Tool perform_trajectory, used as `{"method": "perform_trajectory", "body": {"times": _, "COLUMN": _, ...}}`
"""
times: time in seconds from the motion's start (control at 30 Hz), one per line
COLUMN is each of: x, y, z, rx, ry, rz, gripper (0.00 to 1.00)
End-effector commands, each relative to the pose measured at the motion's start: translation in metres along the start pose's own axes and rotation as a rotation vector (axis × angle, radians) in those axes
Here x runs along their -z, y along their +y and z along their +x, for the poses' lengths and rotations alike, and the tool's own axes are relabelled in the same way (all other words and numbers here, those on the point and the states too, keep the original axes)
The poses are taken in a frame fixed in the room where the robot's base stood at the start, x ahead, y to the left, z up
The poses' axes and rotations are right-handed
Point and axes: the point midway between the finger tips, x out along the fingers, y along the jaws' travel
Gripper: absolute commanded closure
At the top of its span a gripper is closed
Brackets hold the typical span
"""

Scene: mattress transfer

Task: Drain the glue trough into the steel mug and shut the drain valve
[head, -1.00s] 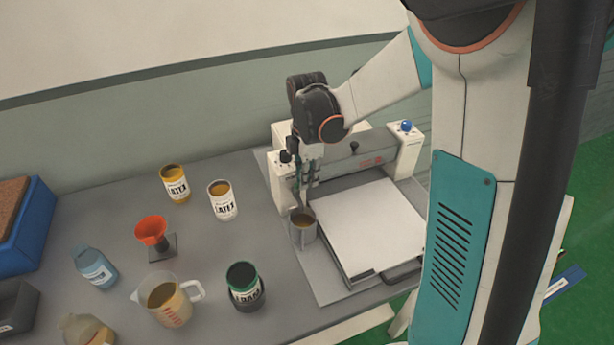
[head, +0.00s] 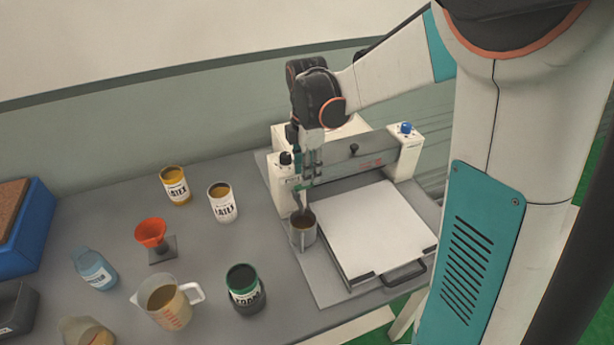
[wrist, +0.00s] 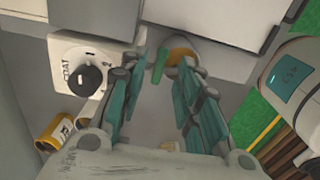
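The coating machine (head: 350,152), which carries the trough, stands at the back of the table; the trough's inside is hidden from me. The steel mug (head: 303,236) stands upright at its front left corner, with brown-amber liquid inside. It also shows in the wrist view (wrist: 181,52), past my fingertips. My gripper (head: 303,197) points down just above and behind the mug. In the wrist view its teal fingers (wrist: 163,72) are spread apart. A green bar (wrist: 158,65), perhaps the drain valve's lever, shows between them near the left fingertip. I cannot tell whether they touch.
A black knob (wrist: 86,78) on the machine is close left of my fingers. A white flat tray (head: 375,230) lies right of the mug. Two latex cans (head: 222,203), an orange funnel (head: 151,233), a measuring jug (head: 168,302) and a green-rimmed jar (head: 245,290) stand to the left.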

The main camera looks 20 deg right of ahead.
Motion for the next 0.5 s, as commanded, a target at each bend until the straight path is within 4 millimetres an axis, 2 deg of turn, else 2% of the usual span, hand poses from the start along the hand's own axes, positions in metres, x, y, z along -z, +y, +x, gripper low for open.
{"method": "perform_trajectory", "body": {"times": 0.2, "x": 0.0, "y": -0.001, "z": -0.03, "rx": 0.0, "ry": 0.0, "rz": 0.0, "gripper": 0.69}}
{"method": "perform_trajectory", "body": {"times": 0.5, "x": 0.0, "y": -0.001, "z": -0.044, "rx": 0.0, "ry": 0.0, "rz": 0.0, "gripper": 0.69}}
